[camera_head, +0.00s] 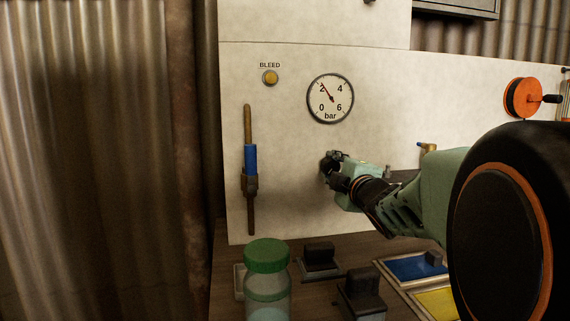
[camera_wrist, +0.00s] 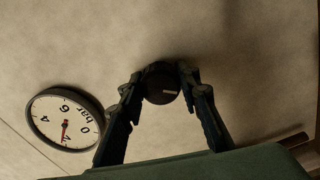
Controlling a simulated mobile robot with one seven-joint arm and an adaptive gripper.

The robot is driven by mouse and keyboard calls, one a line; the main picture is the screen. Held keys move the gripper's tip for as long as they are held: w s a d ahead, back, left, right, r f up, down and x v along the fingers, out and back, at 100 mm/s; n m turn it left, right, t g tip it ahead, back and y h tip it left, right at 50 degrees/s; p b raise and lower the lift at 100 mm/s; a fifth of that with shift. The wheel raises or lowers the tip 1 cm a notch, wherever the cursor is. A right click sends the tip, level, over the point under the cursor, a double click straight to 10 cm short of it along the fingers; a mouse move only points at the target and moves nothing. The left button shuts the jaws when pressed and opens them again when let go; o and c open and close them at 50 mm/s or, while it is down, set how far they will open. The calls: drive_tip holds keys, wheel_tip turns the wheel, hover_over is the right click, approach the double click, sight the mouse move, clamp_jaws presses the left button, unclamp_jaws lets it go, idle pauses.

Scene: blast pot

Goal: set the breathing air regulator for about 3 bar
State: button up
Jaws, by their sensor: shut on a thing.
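The regulator knob (camera_wrist: 158,88) is a round dark knob with a short white mark, on the pale panel. My gripper (camera_wrist: 162,78) is shut on it, one finger on each side. In the head view my gripper (camera_head: 333,164) reaches the panel below the gauge and mostly hides the knob. The round white pressure gauge (camera_head: 330,99) is marked 0, 2, 4, 6 and bar. Its needle points up and left, at about 2 or slightly above. The gauge also shows tilted in the wrist view (camera_wrist: 66,119), with a red needle near the 2.
A yellow BLEED button (camera_head: 270,77) and a blue-banded rod (camera_head: 250,160) are on the panel's left. A green-lidded jar (camera_head: 267,275) stands on the bench among dark blocks. Blue (camera_head: 412,267) and yellow trays lie to the right. An orange reel (camera_head: 522,97) is at upper right.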

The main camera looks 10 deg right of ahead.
drive_tip(key=m+p, duration=0.2)
drive_tip(key=m, duration=0.3)
drive_tip(key=shift+r, duration=0.2)
drive_tip(key=shift+m+p, duration=0.75)
drive_tip(key=shift+m, duration=1.65)
drive_tip(key=o, duration=1.2)
drive_tip(key=shift+f, duration=0.2)
